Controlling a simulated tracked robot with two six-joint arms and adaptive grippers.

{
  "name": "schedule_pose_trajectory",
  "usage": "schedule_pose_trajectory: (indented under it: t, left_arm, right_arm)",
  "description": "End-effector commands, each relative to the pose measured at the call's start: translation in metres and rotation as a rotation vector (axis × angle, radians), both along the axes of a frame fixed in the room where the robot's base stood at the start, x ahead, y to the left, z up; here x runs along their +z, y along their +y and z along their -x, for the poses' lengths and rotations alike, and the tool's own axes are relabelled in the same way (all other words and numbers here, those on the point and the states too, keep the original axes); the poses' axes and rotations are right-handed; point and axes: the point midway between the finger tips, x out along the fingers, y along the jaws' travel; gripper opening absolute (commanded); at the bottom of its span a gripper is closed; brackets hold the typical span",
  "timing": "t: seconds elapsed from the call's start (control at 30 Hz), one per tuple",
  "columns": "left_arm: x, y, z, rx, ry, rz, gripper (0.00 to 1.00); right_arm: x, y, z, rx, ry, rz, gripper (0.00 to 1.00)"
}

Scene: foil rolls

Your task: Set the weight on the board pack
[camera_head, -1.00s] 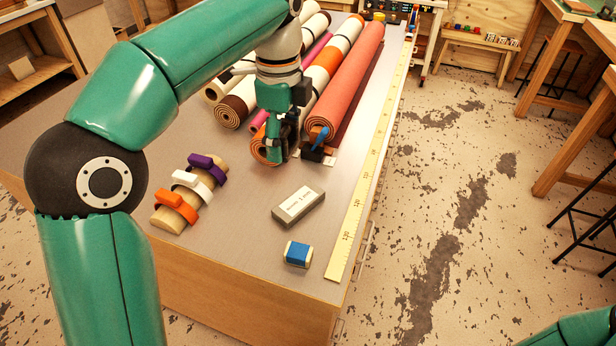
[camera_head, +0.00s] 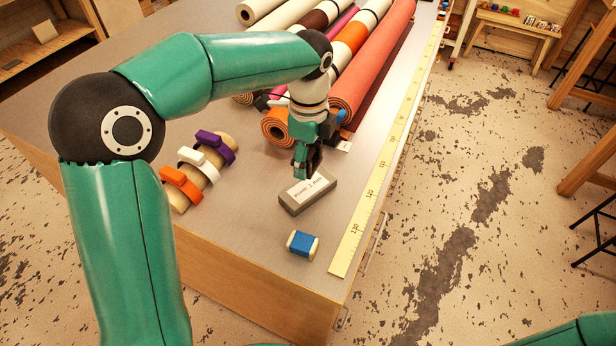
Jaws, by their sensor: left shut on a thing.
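A grey rectangular block (camera_head: 295,206) with a white printed label, which looks like the weight, lies near the front of the table. Its print is too small to read surely. My left gripper (camera_head: 307,172) points down at the block's far side, with its fingers shut on it. The fingers hide part of the block. I cannot clearly make out a board pack. My right gripper is out of view.
A small blue block with cream ends (camera_head: 302,243) lies in front. A wooden holder with orange, white and purple bands (camera_head: 199,167) stands left. Several rolls, including a salmon one (camera_head: 375,62), lie behind. A yellow ruler (camera_head: 384,176) runs along the right edge.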

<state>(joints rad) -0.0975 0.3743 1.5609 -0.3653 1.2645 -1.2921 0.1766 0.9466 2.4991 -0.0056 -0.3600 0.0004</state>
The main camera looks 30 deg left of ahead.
Motion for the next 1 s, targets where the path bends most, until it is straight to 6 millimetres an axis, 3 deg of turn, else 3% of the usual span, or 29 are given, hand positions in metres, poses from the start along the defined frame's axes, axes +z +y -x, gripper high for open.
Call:
schedule_pose_trajectory:
  t: [0.6,0.97,1.0]
  left_arm:
    - [-0.063,0.0,0.0,-0.001,-0.001,0.0,0.02]
    - [-0.067,-0.001,-0.001,-0.002,-0.003,0.0,0.02]
    - [-0.068,-0.001,-0.001,-0.002,-0.001,0.0,0.68]
  right_arm:
    - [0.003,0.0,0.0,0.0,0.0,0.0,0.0]
    - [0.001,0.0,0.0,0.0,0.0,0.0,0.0]
    - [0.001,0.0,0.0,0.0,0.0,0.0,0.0]
